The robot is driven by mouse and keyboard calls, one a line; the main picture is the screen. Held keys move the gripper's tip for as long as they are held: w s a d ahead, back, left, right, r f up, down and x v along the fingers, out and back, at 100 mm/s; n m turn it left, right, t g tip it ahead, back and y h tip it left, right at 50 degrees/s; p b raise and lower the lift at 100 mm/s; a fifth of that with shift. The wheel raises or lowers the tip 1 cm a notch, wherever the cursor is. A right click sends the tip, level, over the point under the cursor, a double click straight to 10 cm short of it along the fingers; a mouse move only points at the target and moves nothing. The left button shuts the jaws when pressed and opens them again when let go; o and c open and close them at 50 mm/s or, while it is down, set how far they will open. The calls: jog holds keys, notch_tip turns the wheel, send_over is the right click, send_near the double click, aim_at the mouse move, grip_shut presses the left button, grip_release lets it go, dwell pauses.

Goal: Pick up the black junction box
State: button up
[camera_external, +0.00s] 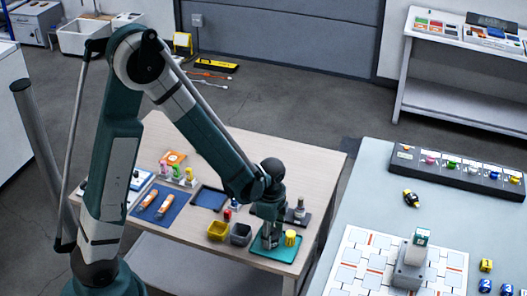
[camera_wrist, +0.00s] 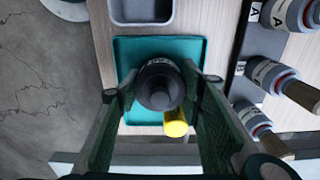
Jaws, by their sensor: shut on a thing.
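My gripper (camera_external: 268,240) points down over the teal tray (camera_external: 287,254) near the table's right front corner. In the wrist view its two fingers (camera_wrist: 160,90) stand on either side of a black round-topped thing (camera_wrist: 160,87) with pale lettering, and are shut on it. I take this for the black junction box, though its full shape is hidden. A yellow cylinder (camera_wrist: 176,123) is close beside it; it also shows on the tray in the external view (camera_external: 290,238). Whether the black thing touches the tray (camera_wrist: 191,48) I cannot tell.
A blue mat (camera_external: 160,205) lies farther left. The table edge is close in front.

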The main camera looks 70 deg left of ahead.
notch_tip(320, 180, up, 9)
jog(key=shift+r+p, duration=0.15)
jog(key=shift+p, duration=1)
jog(key=shift+r, duration=0.1)
